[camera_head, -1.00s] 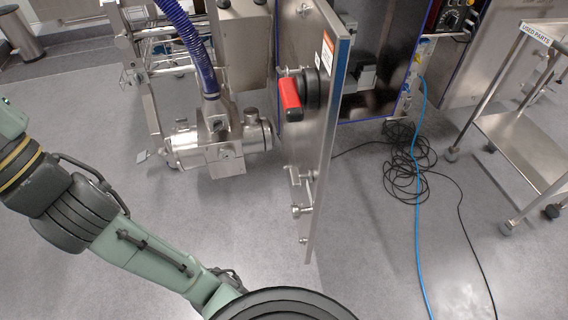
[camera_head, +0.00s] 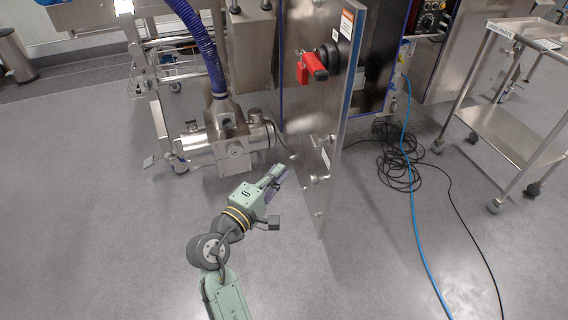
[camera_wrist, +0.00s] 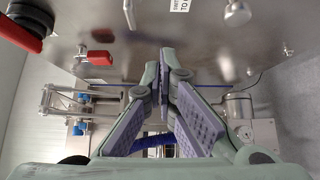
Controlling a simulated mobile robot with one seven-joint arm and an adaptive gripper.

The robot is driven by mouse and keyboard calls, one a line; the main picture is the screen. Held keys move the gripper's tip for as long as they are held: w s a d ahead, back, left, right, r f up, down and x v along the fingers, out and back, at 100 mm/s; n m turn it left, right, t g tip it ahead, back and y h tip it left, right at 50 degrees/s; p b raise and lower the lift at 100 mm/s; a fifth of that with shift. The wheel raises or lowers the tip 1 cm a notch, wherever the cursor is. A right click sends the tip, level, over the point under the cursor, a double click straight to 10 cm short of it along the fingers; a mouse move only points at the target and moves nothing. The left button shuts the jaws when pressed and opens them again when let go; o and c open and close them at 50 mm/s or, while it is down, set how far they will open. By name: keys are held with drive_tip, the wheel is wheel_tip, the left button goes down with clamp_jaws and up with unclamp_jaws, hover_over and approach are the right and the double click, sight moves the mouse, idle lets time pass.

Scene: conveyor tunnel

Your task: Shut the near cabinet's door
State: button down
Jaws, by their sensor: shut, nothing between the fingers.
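The near cabinet's steel door (camera_head: 305,115) stands open, its blue-trimmed edge towards me and its left face in view. A red handle (camera_head: 313,68) on a black round mount sits high on that face. The cabinet's opening (camera_head: 385,62) lies behind and right of the door, partly hidden by it. My gripper (camera_head: 280,170) is at the lower part of the door's left face, fingers pointing towards it. In the wrist view, my gripper (camera_wrist: 163,60) is shut and empty, with the door's face (camera_wrist: 205,38) beyond the fingertips. I cannot tell whether they touch it.
A steel machine with a motor (camera_head: 230,145) and blue hose (camera_head: 200,45) stands left of the door. Coiled black cable (camera_head: 400,160) and a blue cable (camera_head: 418,220) lie on the floor to the right. A steel cart (camera_head: 515,135) stands far right. Floor at front left is clear.

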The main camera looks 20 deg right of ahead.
drive_tip(key=s+d+x, duration=0.1)
drive_tip(key=s+x, duration=0.1)
drive_tip(key=x, duration=1)
drive_tip(key=shift+d+p, duration=0.4)
